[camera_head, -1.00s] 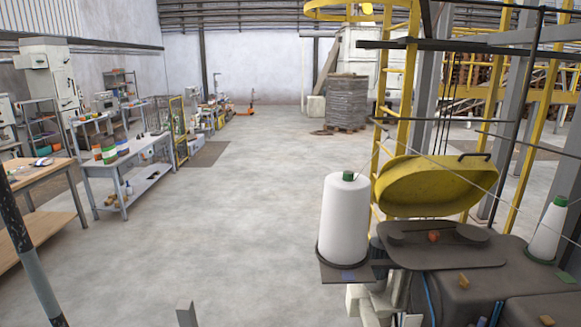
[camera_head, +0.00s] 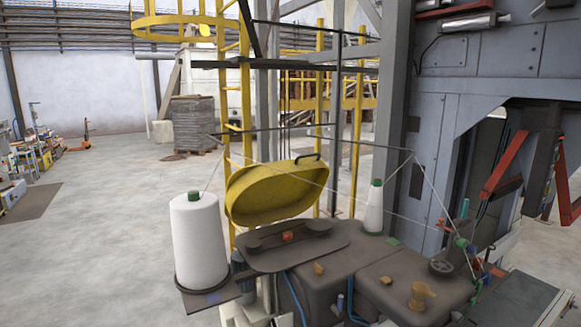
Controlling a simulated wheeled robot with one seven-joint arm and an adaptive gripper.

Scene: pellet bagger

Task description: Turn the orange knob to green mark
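The dark sewing-machine-like unit (camera_head: 340,250) stands at the lower middle and right. A small red-orange knob-like piece (camera_head: 287,236) sits on its dark top plate. Several yellow-orange pieces are on the unit: a small one (camera_head: 319,269), another (camera_head: 386,280) and a larger knob-like one (camera_head: 422,292) at the front right. I cannot tell which is the task's orange knob. A small green patch (camera_head: 393,241) lies on the top by the rear thread cone; I cannot tell whether it is the green mark. My gripper is not in view.
A large white thread cone (camera_head: 198,240) stands at the unit's left, a smaller one (camera_head: 372,208) behind. Threads stretch above. A yellow open cover (camera_head: 275,192) rises behind. A grey machine frame (camera_head: 450,150) fills the right.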

